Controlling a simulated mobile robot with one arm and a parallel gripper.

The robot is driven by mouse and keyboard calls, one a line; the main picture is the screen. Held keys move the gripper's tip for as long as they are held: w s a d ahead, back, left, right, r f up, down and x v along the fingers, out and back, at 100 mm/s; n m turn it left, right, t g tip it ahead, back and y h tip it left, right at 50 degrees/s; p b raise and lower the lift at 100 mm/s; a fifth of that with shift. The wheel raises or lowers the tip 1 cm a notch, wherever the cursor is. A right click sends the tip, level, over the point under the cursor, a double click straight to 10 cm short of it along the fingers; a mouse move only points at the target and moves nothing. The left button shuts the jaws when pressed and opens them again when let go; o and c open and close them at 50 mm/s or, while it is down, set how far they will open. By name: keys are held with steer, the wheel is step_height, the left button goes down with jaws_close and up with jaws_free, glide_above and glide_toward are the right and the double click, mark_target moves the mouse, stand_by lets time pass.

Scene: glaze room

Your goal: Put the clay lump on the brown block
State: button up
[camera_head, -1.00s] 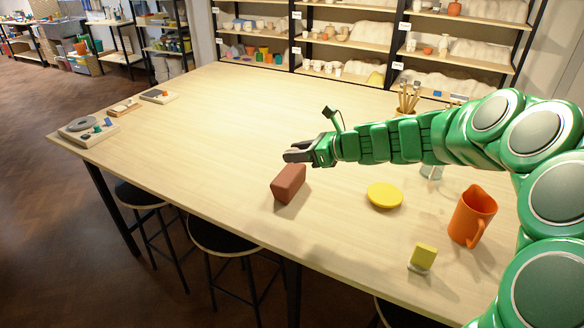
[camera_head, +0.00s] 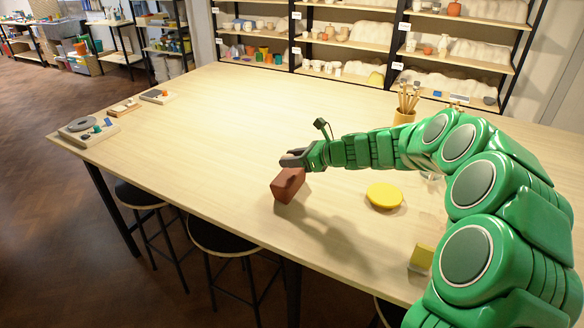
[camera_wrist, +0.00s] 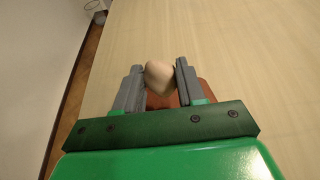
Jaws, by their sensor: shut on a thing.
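The brown block (camera_head: 287,187) stands on the table's near half in the head view. In the wrist view the brown block (camera_wrist: 190,92) shows behind and below the jaws. My gripper (camera_head: 288,161) is over the block's top in the head view. In the wrist view my gripper (camera_wrist: 160,76) is shut on the pale beige clay lump (camera_wrist: 159,74), held between its two grey fingers. The lump is hidden in the head view. I cannot tell whether the lump touches the block.
A yellow disc (camera_head: 384,195) lies right of the block, and a yellow block (camera_head: 421,258) stands near the front edge. A pot of brushes (camera_head: 405,105) is behind my arm. Boards with small items (camera_head: 90,131) lie at the table's left end. The table's middle left is clear.

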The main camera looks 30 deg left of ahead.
steer(key=shift+f, duration=1.7)
steer(key=o, duration=1.1)
steer(key=shift+f, duration=0.1)
steer(key=shift+c, duration=0.2)
steer(key=shift+w+d+r, duration=0.1)
steer(key=shift+d+r, duration=0.1)
steer(key=shift+r, duration=0.05)
steer(key=v, duration=1.1)
steer(key=shift+d+r, duration=0.15)
steer(key=shift+d, duration=0.05)
